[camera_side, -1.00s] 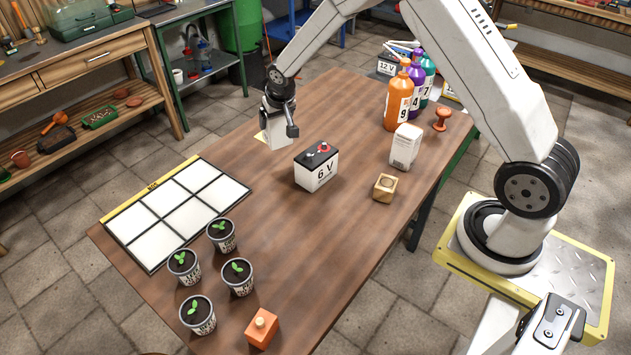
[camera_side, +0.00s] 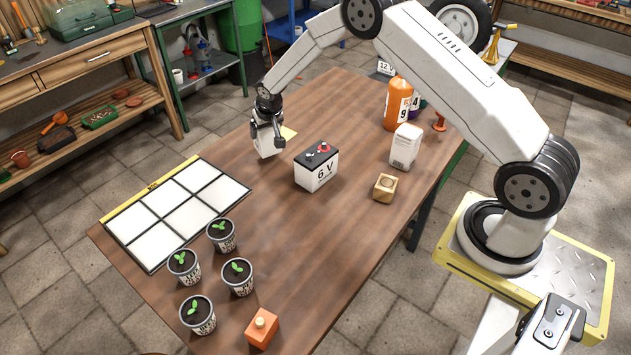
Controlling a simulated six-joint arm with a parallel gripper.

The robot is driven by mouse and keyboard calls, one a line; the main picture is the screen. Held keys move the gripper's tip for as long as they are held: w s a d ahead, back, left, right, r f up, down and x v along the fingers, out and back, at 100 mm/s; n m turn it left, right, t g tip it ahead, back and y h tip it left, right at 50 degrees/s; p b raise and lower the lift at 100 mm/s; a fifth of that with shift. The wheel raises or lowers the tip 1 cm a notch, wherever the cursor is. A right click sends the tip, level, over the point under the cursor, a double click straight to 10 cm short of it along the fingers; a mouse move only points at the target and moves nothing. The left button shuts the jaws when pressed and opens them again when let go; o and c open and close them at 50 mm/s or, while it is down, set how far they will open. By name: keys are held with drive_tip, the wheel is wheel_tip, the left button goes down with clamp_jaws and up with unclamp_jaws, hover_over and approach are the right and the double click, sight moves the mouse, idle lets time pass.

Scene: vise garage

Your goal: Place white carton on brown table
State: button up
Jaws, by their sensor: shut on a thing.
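My gripper (camera_side: 267,124) is at the far left part of the brown table (camera_side: 320,245), pointing down. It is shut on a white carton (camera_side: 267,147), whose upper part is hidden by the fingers. The carton is roughly upright and low over the table, left of the battery; I cannot tell whether its bottom touches the wood. A second white carton (camera_side: 404,148) stands upright on the table at the right, in front of the orange bottle.
A 6 V battery (camera_side: 316,168) stands right of my gripper. A white grid board (camera_side: 178,212) lies at the left, with several potted seedlings (camera_side: 222,236) before it. A wooden block (camera_side: 385,188), an orange block (camera_side: 262,328) and an orange bottle (camera_side: 397,104) stand around. The table's middle front is clear.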

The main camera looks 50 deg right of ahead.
sight(267, 138)
drive_tip(key=shift+w+f, duration=0.15)
drive_tip(key=shift+f, duration=1.45)
drive_tip(key=shift+f, duration=0.15)
drive_tip(key=o, duration=1.3)
drive_tip(key=v, duration=1.2)
